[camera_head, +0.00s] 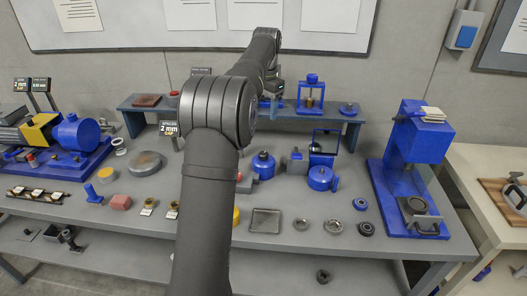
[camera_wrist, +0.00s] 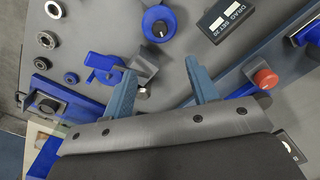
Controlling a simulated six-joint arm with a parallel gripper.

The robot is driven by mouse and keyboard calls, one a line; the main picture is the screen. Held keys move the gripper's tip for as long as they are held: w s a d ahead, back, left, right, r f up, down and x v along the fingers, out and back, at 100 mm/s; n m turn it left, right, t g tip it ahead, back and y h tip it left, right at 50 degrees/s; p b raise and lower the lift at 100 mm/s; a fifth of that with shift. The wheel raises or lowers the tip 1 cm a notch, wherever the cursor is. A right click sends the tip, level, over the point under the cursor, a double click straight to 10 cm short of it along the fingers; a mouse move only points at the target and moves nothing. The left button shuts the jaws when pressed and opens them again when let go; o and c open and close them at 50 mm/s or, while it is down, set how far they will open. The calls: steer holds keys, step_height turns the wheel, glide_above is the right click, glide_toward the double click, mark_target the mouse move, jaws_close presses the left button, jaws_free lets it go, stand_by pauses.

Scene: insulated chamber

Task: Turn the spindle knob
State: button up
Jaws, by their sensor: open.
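I cannot tell for sure which part is the spindle knob. A blue stand with a round blue knob on top (camera_head: 312,78) is on the raised shelf. A round blue unit with a dark top knob shows in the wrist view (camera_wrist: 160,28), beyond my fingertips. My gripper (camera_wrist: 160,68) is open, its two blue-grey fingers apart with nothing held. A grey metal block (camera_wrist: 145,64) shows between the fingers, near the left one; whether they touch cannot be told. In the head view my arm hides much of the middle, and the gripper is barely visible.
The raised shelf (camera_head: 345,114) runs along the back of the grey bench. A blue press (camera_head: 420,140) stands at right, a blue motor (camera_head: 78,135) at left. Several rings and blue parts crowd the bench.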

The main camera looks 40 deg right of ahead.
steer(key=m, duration=0.1)
glide_toward(263, 153)
step_height(263, 153, down, 9)
stand_by(0.5)
steer(key=shift+c, duration=0.2)
steer(key=c, duration=0.9)
